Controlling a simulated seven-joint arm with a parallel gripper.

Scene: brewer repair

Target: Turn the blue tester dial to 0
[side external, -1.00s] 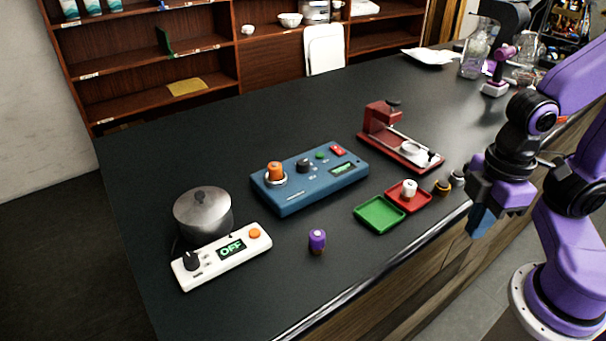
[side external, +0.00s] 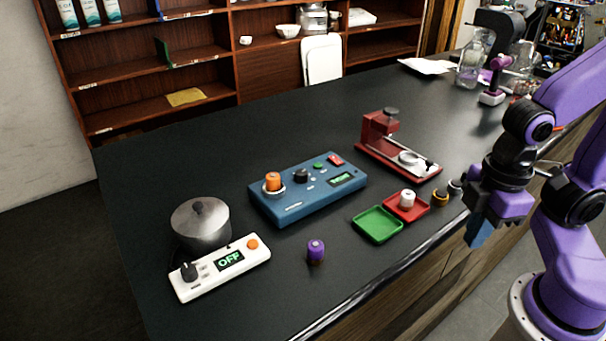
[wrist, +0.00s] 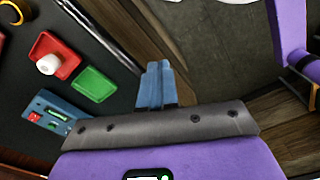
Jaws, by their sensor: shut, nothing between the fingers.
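The blue tester (side external: 290,211) lies in the middle of the dark counter, and part of it shows at the lower left of the wrist view (wrist: 50,105). Its black dial (side external: 301,175) is on top, between an orange cylinder (side external: 273,181) in a ring and a green button (side external: 318,166). A small green display (side external: 341,179) is lit, but its text is too small to read. My gripper (side external: 477,243) is shut and empty, off the counter's front edge and well to the right of the tester. Its blue fingers (wrist: 155,68) are together in the wrist view.
A green tray (side external: 377,238) and a red tray (side external: 424,207) with a white cylinder (side external: 407,199) lie between tester and gripper. A purple cylinder (side external: 316,250), a white hotplate reading OFF (side external: 205,283) with a pot (side external: 202,228), and a red stand (side external: 372,130) surround the tester.

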